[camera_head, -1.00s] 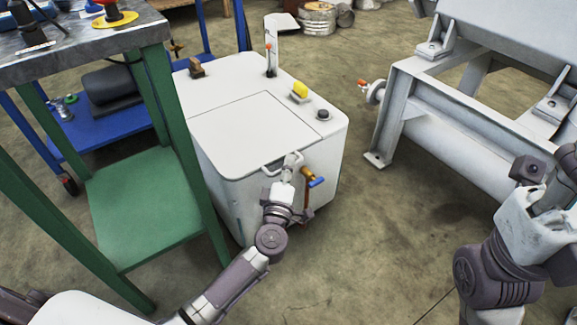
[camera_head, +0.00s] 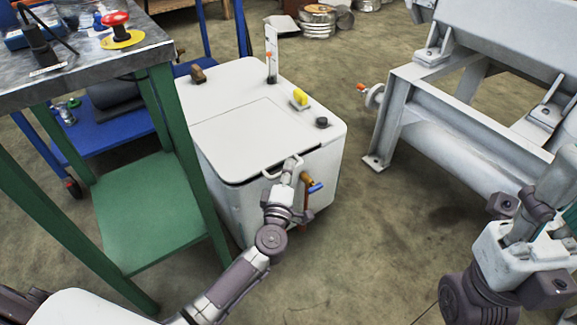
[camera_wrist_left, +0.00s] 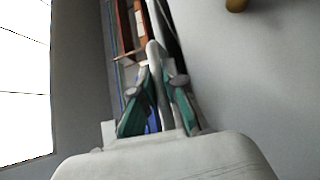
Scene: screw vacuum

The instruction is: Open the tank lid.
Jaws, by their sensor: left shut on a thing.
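The tank lid (camera_head: 235,135) is a pale square panel on top of the white tank (camera_head: 325,180). A dark gap shows under its front edge, so it stands slightly raised. Its bar handle (camera_head: 268,172) sticks out at the front edge. My left gripper (camera_head: 291,163) is shut on this handle. In the left wrist view the teal-padded fingers (camera_wrist_left: 157,95) close around the pale handle bar (camera_wrist_left: 153,58). My right gripper (camera_head: 545,225) is at the right edge, away from the tank and partly cut off; its finger state is unclear.
A green-legged table (camera_head: 150,215) stands close to the tank's left side. Yellow (camera_head: 300,97) and black (camera_head: 322,122) fittings sit right of the lid. A valve with a blue lever (camera_head: 315,187) is beside my left gripper. A grey metal frame (camera_head: 400,120) stands at right, with floor between.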

